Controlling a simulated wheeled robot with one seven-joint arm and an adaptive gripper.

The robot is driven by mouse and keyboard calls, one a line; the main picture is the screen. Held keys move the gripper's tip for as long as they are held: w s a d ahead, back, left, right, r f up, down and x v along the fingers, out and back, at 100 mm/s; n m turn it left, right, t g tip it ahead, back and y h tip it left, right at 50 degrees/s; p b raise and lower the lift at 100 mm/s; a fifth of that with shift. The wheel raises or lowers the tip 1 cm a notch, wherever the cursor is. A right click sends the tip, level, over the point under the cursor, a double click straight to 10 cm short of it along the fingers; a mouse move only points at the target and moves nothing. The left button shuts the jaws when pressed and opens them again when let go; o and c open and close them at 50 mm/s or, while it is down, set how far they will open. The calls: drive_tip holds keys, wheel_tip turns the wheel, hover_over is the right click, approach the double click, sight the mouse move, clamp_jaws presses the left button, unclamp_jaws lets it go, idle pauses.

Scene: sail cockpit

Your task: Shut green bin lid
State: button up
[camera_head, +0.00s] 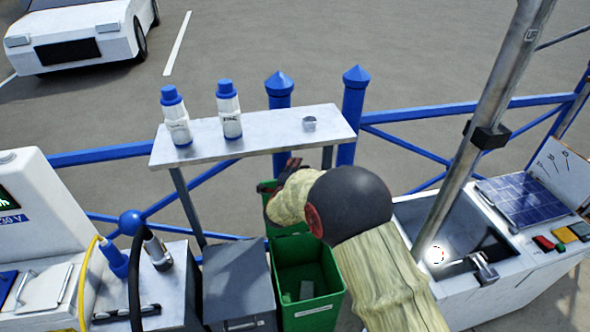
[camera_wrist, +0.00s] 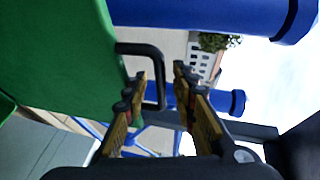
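The green bin (camera_head: 318,268) stands open below the shelf in the head view, with some grey pieces inside. Its lid (camera_head: 264,187) is raised at the back, mostly hidden by my arm. In the wrist view the green lid (camera_wrist: 65,55) fills the left side, with a black U-shaped handle (camera_wrist: 158,62) sticking out from its edge. My gripper (camera_wrist: 163,80) is open, and the handle's outer bar appears between the two fingertips. I cannot tell whether a finger touches it. In the head view my gripper (camera_head: 290,168) is at the raised lid, largely covered by my wrist.
Blue posts (camera_head: 352,115) and rails stand beyond. A grey bin (camera_head: 238,285) adjoins at left; a white sink unit (camera_head: 500,268) stands at right.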

drive_tip(key=shift+c, duration=0.4)
clamp_jaws()
idle(0.4)
